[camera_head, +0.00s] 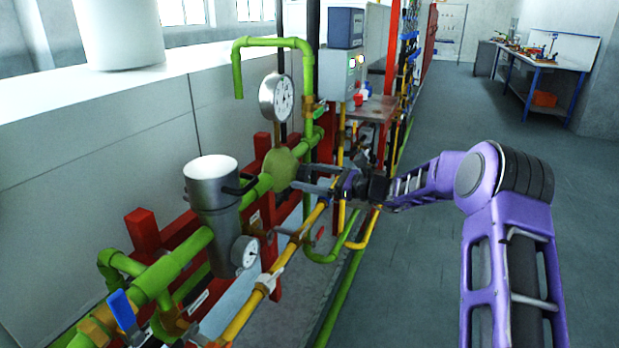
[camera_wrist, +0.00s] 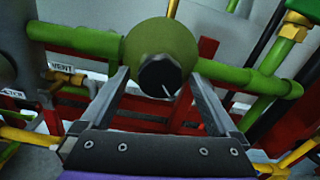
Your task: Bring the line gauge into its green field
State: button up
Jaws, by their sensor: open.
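A large round white gauge (camera_head: 283,99) stands above the green pipe. A smaller white dial gauge (camera_head: 245,252) sits lower, beside a metal cylinder. I cannot tell which is the line gauge; no green field or needle reading can be made out. A green round valve body (camera_head: 281,170) is on the pipe. In the wrist view it carries a black knob (camera_wrist: 160,76) with a white line pointing down and right. My gripper (camera_head: 307,180) is open in front of the valve body. In the wrist view its fingers lie left and right of the knob, with gaps.
A metal cylinder (camera_head: 212,190) stands left of the valve body. Yellow pipes (camera_head: 300,240) run below, in front of red frames (camera_head: 143,232). A blue-handled valve (camera_head: 122,310) is at lower left.

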jog(key=c, duration=1.4)
jog(key=shift+r+m+p, duration=0.3)
jog(key=shift+m+p, duration=0.2)
jog(key=shift+p, duration=0.55)
jog(key=m+p, duration=0.1)
jog(key=p, duration=0.1)
jog(key=shift+m+p, duration=0.4)
jog(key=shift+s+m+p, duration=0.1)
jog(key=shift+m+p, duration=0.8)
jog(key=shift+p, duration=0.1)
jog(key=shift+f+m+p, duration=0.3)
jog(key=shift+m, duration=0.2)
jog(key=o, duration=1.4)
